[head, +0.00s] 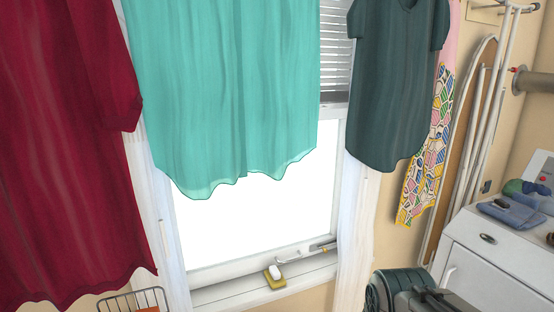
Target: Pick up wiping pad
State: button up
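A small yellow pad (275,283) lies on the windowsill below the bright window, near the bottom middle of the head view. A white rounded object (274,272) sits on top of it. Folded blue cloths (513,212) lie on a white cabinet or appliance at the right. I cannot tell for certain which of these is the wiping pad; the yellow pad looks most like one. My gripper is not in view.
The windowsill (225,292) has bare room left of the yellow pad; a metal window latch (287,261) is beside it. Teal (225,90), red (65,150) and dark green (393,85) clothes hang in front. A wire basket (130,298) is bottom left. The white appliance (480,262) stands right.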

aim_at(275, 278)
jog(key=z, duration=0.25)
jog(key=k, duration=0.75)
jog(key=z, duration=0.95)
jog(key=i, duration=0.75)
jog(key=u, duration=0.9)
jog(key=i, duration=0.65)
jog(key=u, duration=0.7)
